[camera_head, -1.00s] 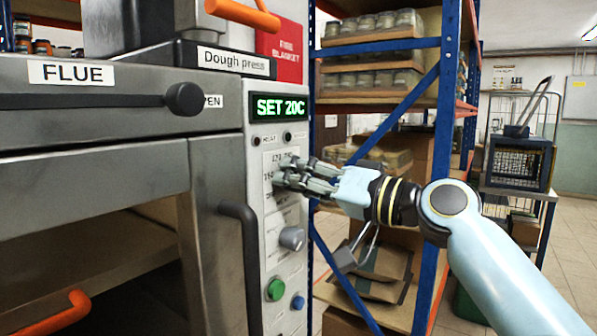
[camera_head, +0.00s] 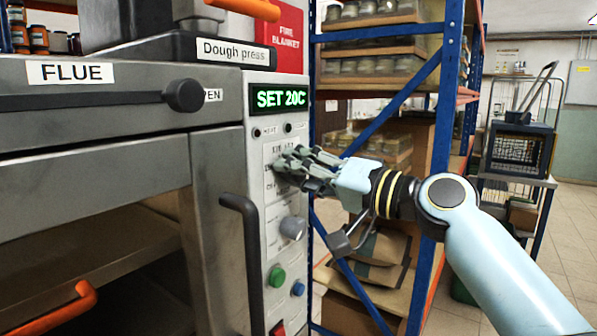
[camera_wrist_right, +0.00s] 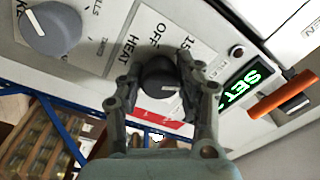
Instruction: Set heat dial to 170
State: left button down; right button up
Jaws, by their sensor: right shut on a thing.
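The oven's control panel (camera_head: 262,215) has a green-lit display (camera_head: 281,98) reading SET 20C. The display also shows in the right wrist view (camera_wrist_right: 240,85), with SET legible. The heat dial (camera_wrist_right: 160,75) is a dark round knob beside the printed word HEAT. My right gripper (camera_head: 288,164) is at the panel below the display, and its fingers hide the dial in the head view. In the right wrist view my right gripper (camera_wrist_right: 162,82) has one finger on each side of the dial and is shut on it. My left gripper is not in view.
Below the dial are a grey knob (camera_head: 293,228), a green button (camera_head: 277,277) and a blue button (camera_head: 298,289). A dark oven handle (camera_head: 243,255) juts out left of the panel. A blue-framed shelf with jars (camera_head: 375,66) stands behind my right arm.

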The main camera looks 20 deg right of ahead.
jog(key=o, duration=1.2)
jog(key=shift+c, duration=0.2)
jog(key=shift+s+d, duration=0.1)
jog(key=v, duration=1.1)
jog(key=shift+s+d, duration=0.3)
